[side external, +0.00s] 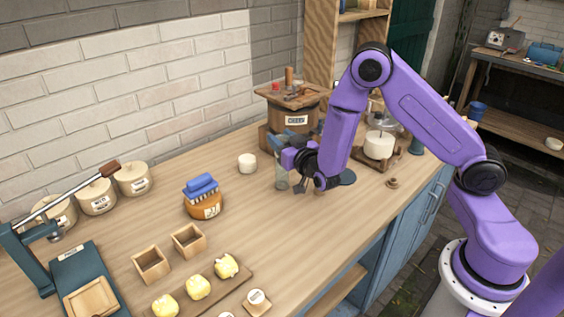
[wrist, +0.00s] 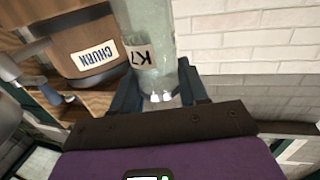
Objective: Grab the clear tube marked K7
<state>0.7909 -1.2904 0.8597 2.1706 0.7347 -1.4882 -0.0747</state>
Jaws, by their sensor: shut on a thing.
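The clear tube (wrist: 160,72) with a white K7 label sits between the two dark fingers of my gripper (wrist: 161,88) in the wrist view. The label reads upside down there. I cannot tell whether the tube's base touches the worktop.
The wooden churn (side external: 297,121) stands close behind. A white cup (side external: 247,163) and an orange jar (side external: 203,204) with blue on top are to the left. Wooden boxes and yellow lumps on a board (side external: 238,285) are in front. A glass-topped device (side external: 379,145) stands right.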

